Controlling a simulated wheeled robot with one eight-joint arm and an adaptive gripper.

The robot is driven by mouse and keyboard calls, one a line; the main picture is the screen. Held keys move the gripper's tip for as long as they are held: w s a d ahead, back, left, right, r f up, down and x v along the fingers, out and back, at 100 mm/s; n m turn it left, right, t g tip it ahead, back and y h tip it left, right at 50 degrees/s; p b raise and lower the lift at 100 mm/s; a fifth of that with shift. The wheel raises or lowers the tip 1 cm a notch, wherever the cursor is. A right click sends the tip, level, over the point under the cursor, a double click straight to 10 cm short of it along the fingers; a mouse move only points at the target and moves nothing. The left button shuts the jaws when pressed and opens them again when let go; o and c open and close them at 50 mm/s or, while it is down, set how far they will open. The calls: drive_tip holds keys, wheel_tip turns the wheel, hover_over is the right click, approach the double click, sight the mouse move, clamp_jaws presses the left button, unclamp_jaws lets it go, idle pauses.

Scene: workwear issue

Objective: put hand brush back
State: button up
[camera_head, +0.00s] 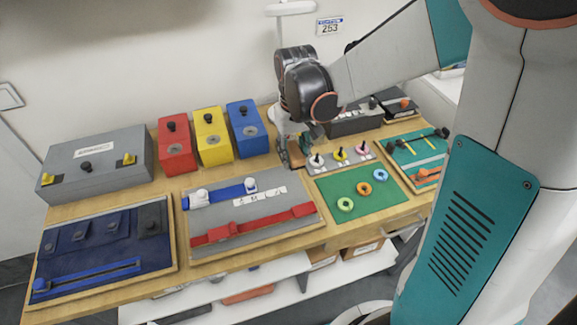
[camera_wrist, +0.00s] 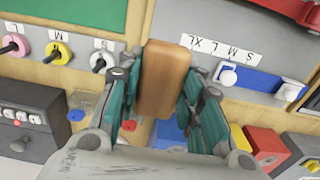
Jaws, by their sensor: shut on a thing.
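The hand brush shows as a plain brown wooden block (camera_wrist: 165,72) between my fingers in the wrist view; no bristles are visible. My gripper (camera_wrist: 162,95) is shut on it, with a teal-padded finger on each side. In the head view my gripper (camera_head: 292,150) is low at the back of the table, between the blue box and the peg strip. Only a small brown part of the brush (camera_head: 297,155) shows there, and the rest is hidden by my gripper. I cannot tell whether the brush touches the table.
The blue box (camera_head: 244,128) stands left of my gripper, beside yellow and red boxes. The peg strip (camera_head: 341,158) and green mat (camera_head: 388,199) are at right. A grey board (camera_head: 228,218) with blue and red straps lies in front. A dark box (camera_head: 353,122) stands behind.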

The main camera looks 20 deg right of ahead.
sight(293, 181)
wheel_tip(293, 181, down, 8)
drive_tip(key=b, duration=0.2)
drive_tip(key=shift+f+b, duration=0.25)
drive_tip(key=shift+b, duration=0.05)
drive_tip(key=shift+f, duration=0.2)
drive_tip(key=o, duration=1.1)
drive_tip(key=shift+r, duration=0.2)
